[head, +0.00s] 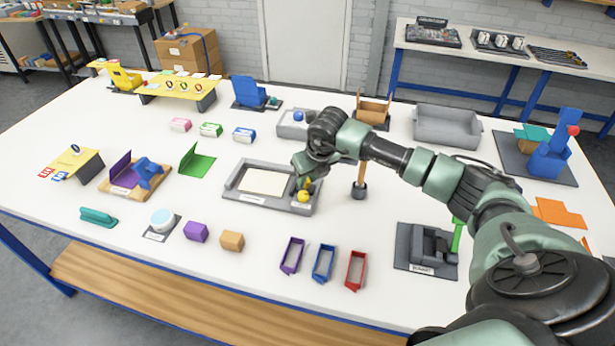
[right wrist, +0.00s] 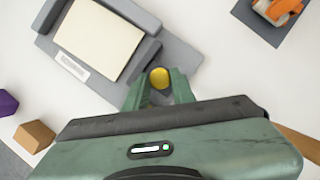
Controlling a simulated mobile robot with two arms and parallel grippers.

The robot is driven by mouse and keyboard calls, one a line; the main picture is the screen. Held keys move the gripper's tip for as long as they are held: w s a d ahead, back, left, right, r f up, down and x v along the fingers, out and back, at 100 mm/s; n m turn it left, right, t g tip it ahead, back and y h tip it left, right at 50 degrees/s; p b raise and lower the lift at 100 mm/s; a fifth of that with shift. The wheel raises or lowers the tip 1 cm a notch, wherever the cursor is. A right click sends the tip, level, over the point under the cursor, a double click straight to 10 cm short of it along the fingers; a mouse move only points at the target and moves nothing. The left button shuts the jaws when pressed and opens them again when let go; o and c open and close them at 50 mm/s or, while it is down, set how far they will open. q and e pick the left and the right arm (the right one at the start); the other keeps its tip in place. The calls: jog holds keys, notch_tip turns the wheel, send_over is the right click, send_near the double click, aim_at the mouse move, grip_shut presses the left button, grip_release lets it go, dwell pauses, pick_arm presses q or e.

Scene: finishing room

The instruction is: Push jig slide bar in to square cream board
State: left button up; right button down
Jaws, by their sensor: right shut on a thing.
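The grey jig (head: 232,192) lies on the white table with the flat cream board (head: 264,181) inside its raised edges. The right wrist view shows the cream board (right wrist: 100,36) and the grey slide bar (right wrist: 141,61) alongside its right edge; I cannot tell whether they touch. The yellow knob (head: 304,196) is at the jig's right end, and it also shows in the right wrist view (right wrist: 160,77). My right gripper (right wrist: 160,86) is shut on the knob, with a finger on either side. My left gripper is out of view.
A grey bin (head: 447,126) stands behind my right arm. An upright wooden-handled tool (head: 360,182) stands right of the jig. Purple, blue and red open frames (head: 323,263) lie in front. Purple and tan blocks (head: 232,241) are at front left.

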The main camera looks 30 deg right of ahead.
aim_at(294, 185)
jog(key=shift+w+a+b, duration=0.25)
jog(key=shift+w+b, duration=0.05)
jog(key=shift+w+a+b, duration=0.8)
jog(key=shift+w, duration=0.15)
jog(key=shift+w+a, duration=0.15)
jog(key=shift+w, duration=0.1)
jog(key=shift+r, duration=0.1)
jog(key=c, duration=1.2)
grip_release()
jog(key=shift+o, duration=0.2)
jog(key=shift+s, duration=0.1)
